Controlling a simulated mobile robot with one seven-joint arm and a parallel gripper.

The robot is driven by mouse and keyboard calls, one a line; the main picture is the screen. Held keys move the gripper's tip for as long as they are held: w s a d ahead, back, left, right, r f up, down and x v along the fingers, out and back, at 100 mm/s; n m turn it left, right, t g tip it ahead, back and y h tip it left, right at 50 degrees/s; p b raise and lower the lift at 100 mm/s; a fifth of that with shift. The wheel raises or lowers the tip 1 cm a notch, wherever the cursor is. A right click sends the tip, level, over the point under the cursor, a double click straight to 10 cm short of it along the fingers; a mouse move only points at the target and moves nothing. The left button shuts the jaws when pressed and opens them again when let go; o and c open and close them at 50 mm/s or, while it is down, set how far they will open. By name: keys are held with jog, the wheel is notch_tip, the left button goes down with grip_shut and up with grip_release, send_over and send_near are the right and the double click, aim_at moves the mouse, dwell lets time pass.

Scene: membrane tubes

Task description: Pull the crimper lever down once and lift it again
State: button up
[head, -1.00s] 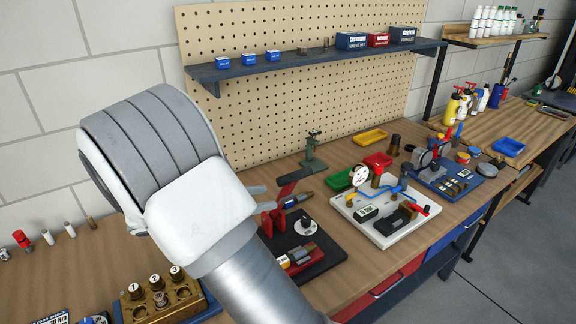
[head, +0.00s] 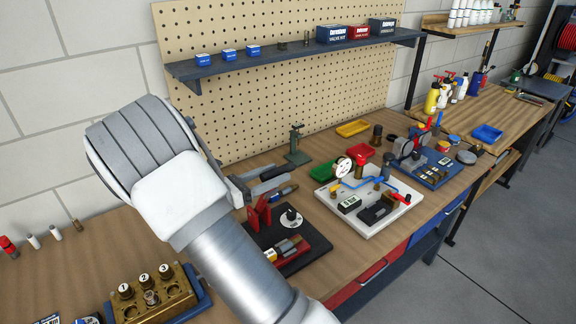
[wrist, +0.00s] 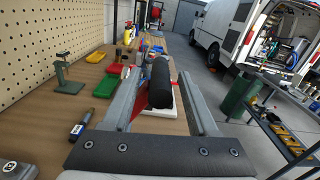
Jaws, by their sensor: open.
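The crimper's black base (head: 316,247) and red upright frame (head: 257,214) stand on the bench in the head view. Its lever has a black grip (wrist: 160,84) that lies between my fingers in the wrist view, with part of a red arm (wrist: 142,103) visible behind. My gripper (head: 280,179) is open around the raised lever, above the base. It also shows in the wrist view (wrist: 160,72), with a finger on each side of the grip. I cannot tell whether either finger touches it. My arm hides part of the crimper in the head view.
A white board with gauges (head: 375,220) stands right of the crimper. A green stand (head: 297,148), a green tray (head: 324,171) and a red tray (head: 360,151) are behind. A brass block with numbered caps (head: 155,303) sits at front left. A blue-and-black pen-like tool (wrist: 78,130) lies nearby.

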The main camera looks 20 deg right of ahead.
aim_at(293, 166)
jog(key=shift+w+d, duration=0.25)
jog(key=shift+d, duration=0.95)
jog(key=shift+w+d, duration=0.2)
jog(key=shift+d, duration=0.95)
grip_shut()
